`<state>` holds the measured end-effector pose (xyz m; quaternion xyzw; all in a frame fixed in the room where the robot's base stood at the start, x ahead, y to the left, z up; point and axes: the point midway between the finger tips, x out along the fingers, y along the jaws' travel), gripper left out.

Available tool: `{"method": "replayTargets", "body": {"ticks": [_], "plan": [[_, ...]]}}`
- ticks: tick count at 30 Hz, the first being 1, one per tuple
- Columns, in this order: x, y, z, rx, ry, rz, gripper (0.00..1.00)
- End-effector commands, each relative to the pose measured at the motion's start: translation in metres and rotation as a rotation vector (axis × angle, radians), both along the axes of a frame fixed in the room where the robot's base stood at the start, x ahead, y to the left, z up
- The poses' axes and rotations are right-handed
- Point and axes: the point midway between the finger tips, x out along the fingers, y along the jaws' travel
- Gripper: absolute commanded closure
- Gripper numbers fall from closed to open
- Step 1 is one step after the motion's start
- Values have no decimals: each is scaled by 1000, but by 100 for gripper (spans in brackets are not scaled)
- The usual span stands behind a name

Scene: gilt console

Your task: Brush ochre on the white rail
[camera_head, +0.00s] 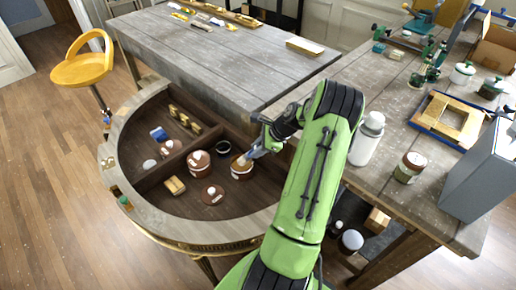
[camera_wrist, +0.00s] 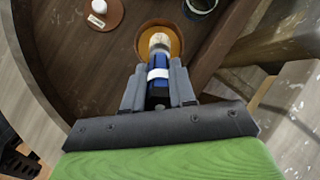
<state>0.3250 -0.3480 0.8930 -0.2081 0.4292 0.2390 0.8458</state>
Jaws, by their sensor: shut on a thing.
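My gripper (camera_head: 264,146) is shut on a brush (camera_wrist: 158,75) with a blue handle, a white band and pale bristles. The brush points down, with its bristle end at an open pot of ochre paint (camera_head: 241,168), also seen in the wrist view (camera_wrist: 176,40). Its tip overlaps the ochre surface; I cannot tell how deep it dips. The pot stands inside the dark tray of the curved console, whose pale rim (camera_head: 150,217) runs around the front. I cannot pick out a separate white rail with certainty.
In the console are a lidded brown-and-white pot (camera_head: 199,164), a dark open pot (camera_head: 223,147), a loose round lid (camera_head: 212,195), a wooden block (camera_head: 175,186) and a blue block (camera_head: 158,133). A white bottle (camera_head: 366,140) stands on the right bench. A grey-topped table adjoins behind.

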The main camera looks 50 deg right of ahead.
Motion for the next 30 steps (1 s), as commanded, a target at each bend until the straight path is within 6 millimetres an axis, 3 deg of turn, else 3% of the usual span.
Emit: {"method": "replayTargets", "body": {"ticks": [30], "plan": [[0, 0, -11, 0, 0, 0, 100]]}}
